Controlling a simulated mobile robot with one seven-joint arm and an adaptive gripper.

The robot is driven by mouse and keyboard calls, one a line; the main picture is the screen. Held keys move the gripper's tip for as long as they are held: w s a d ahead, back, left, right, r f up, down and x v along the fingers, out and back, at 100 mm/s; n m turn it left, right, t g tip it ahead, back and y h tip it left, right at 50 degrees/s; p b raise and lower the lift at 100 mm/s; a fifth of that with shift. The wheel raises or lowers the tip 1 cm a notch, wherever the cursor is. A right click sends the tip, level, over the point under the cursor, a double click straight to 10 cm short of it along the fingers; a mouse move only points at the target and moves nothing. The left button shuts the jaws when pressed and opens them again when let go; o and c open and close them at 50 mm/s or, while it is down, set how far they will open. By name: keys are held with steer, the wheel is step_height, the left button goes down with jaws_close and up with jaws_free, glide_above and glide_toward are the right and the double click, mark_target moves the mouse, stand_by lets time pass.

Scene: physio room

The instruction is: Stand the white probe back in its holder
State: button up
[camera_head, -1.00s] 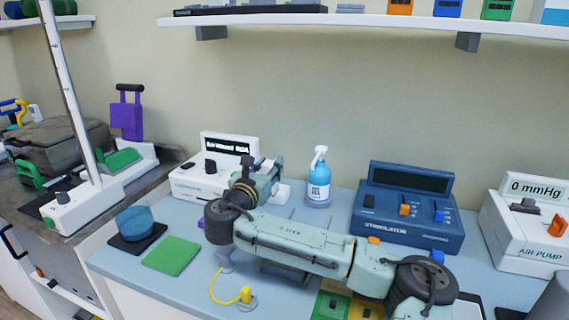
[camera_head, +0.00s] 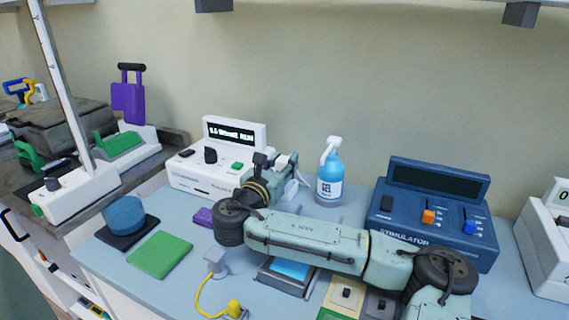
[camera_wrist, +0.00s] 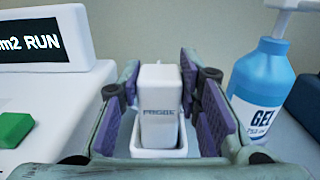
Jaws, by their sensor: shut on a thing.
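The white probe (camera_wrist: 160,100), with dark lettering, stands upright between the purple-padded fingers of my gripper (camera_wrist: 164,75) in the wrist view. My gripper is shut on it. The white holder (camera_wrist: 160,153) is an open cup at the probe's foot. The probe's lower end shows inside the holder's rim; whether it rests on the bottom cannot be told. In the head view my gripper (camera_head: 277,170) is between the white ultrasound unit and the gel bottle, and my arm mostly hides the probe and holder.
The white unit (camera_head: 190,172), its display ending in RUN, stands close on the left. The blue gel bottle (camera_head: 331,183) stands close on the right. A blue stimulator (camera_head: 400,240) is farther right. A green pad (camera_head: 160,254) and yellow-corded piece (camera_head: 235,308) lie in front.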

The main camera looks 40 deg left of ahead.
steer(key=shift+f, duration=0.25)
steer(key=o, duration=1.1)
steer(key=shift+o, duration=0.2)
steer(key=shift+r, duration=0.1)
steer(key=shift+r, duration=0.25)
steer(key=v, duration=0.7)
steer(key=shift+s, duration=0.25)
steer(key=shift+d+f, duration=0.1)
